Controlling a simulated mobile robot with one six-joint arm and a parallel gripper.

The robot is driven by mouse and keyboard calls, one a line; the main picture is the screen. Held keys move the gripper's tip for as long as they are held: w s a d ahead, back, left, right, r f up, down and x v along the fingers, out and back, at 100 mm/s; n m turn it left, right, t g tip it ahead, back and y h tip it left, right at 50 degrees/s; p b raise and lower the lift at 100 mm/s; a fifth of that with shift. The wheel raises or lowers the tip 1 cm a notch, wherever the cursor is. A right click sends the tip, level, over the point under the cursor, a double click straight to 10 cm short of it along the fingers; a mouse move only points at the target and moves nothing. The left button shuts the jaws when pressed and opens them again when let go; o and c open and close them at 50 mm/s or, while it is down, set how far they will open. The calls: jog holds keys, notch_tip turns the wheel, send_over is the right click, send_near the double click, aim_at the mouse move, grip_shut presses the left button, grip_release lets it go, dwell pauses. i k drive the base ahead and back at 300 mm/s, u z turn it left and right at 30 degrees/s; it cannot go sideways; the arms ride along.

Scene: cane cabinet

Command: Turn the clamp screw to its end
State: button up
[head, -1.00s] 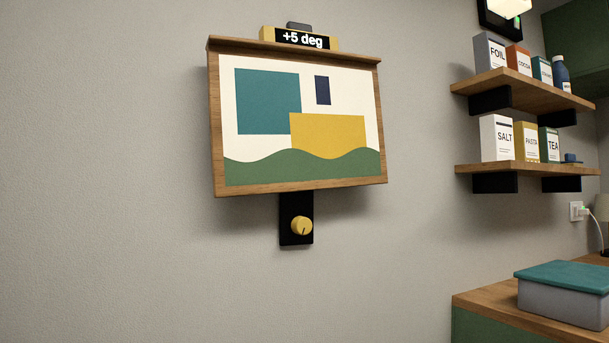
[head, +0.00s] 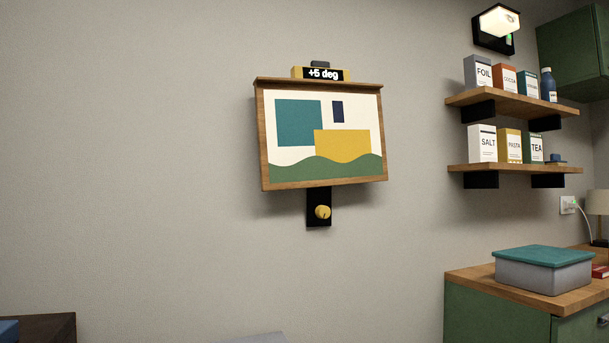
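The clamp screw appears as a round yellow knob (head: 323,212) on a black plate (head: 318,193) on the wall. The plate sits just below a wood-framed picture (head: 322,186). The picture hangs tilted, with its right side a little higher at the bottom edge. A yellow level box (head: 298,73) on top of the frame has a display (head: 324,75) that reads +5 deg. The knob's pointer mark is too small to read now. My gripper is not in view.
Two wooden shelves (head: 512,97) with boxes and a bottle are on the wall at right. A grey bin with a teal lid (head: 543,256) stands on a green cabinet's wooden top (head: 470,276). A dark surface (head: 40,328) shows at lower left. The wall around the picture is clear.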

aim_at(322, 211)
jog(key=u, duration=0.15)
jog(key=i, duration=1)
jog(key=u, duration=0.05)
